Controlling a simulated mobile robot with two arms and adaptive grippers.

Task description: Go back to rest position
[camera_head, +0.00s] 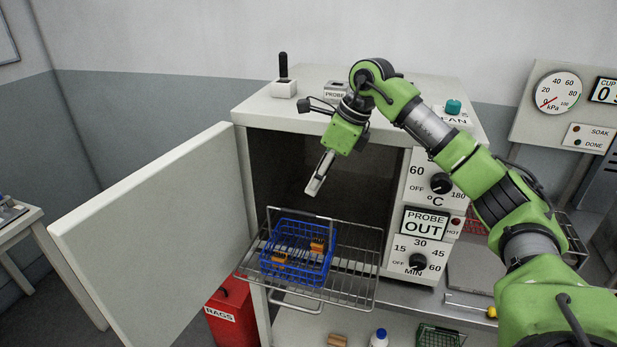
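My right arm comes in from the right. Its green gripper (316,186) hangs in front of the open oven's mouth, above the blue basket and apart from it. I see its fingers edge-on as one pale strip, so I cannot tell whether they are open or shut. Nothing shows hanging from it. The blue wire basket (297,262) sits on the pulled-out wire rack (352,290) and holds orange-brown connectors (318,245). My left gripper is not in view.
The oven door (160,240) stands open to the left. Knobs and a "PROBE OUT" sign (424,223) are on the oven's front, close to my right arm. A probe holder (335,90) and a fan switch (453,108) are on top. A red rags bin (232,312) stands below.

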